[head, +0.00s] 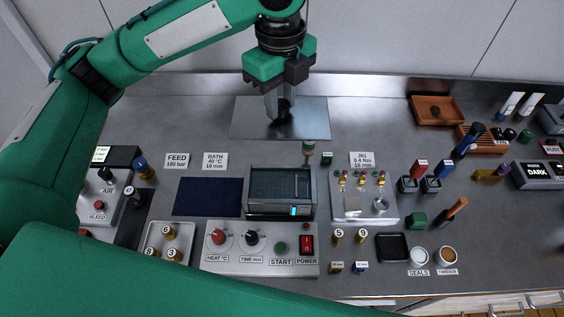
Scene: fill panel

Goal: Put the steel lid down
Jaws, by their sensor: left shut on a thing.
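The steel lid (248,119) is a flat, pale rectangular sheet at the back middle of the bench. My left gripper (280,112) points down over its middle, with its fingers closed around a dark knob-like part there. The fingers hide some of that part. I cannot tell whether the lid touches the bench or hangs just above it. The small bath (252,209) in front stands uncovered, with a dark mesh-like inside and a lit display. A dark blue mat (207,196) lies bare to the left of the bath. My right gripper is out of view.
A control panel (262,263) with knobs sits in front of the bath. A jig plate (361,207) with small clamps is to the right. An orange tray (436,110) is at the back right. The bench between lid and tray is clear. My green arm covers the left and front.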

